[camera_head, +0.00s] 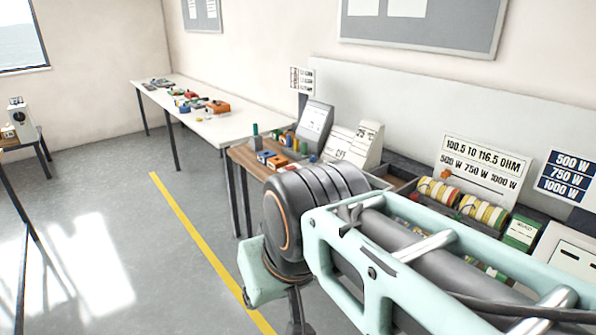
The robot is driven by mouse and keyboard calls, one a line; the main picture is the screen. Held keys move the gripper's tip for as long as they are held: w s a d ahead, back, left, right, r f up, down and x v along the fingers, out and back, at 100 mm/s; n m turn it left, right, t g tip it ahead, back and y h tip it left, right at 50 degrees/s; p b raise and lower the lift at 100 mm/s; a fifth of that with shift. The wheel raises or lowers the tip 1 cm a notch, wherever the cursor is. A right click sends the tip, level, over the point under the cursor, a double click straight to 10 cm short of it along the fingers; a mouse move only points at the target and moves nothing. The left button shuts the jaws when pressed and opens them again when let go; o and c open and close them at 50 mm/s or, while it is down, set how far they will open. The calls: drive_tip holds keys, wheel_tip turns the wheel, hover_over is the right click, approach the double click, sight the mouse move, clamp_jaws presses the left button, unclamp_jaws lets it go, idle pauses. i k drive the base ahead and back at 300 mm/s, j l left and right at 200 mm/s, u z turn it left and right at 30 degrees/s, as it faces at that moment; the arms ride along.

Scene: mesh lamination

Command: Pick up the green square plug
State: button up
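A small dark green upright piece (255,137) stands at the far left end of the wooden-topped bench (240,157). I cannot tell if it is the green square plug, as it is too small to make out its shape. My arm reaches in from the lower right and covers part of the bench. A dark part at the arm's end, which seems to be my gripper (296,315), hangs low at the bottom edge, over the floor in the picture and apart from the green piece. Its fingertips are cut off or hidden, so its opening does not show.
Orange and blue blocks (277,161) lie near the green piece. Grey and white devices (314,127), a dark tray (393,178) and wire spools (483,212) line the bench. A white table (235,124) with small parts stands behind.

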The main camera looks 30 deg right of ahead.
sight(457, 218)
drive_tip(key=z, duration=1.3)
drive_tip(key=l+z, duration=0.15)
drive_tip(key=l, duration=0.15)
drive_tip(key=i+l+z, duration=0.15)
drive_tip(key=l, duration=0.1)
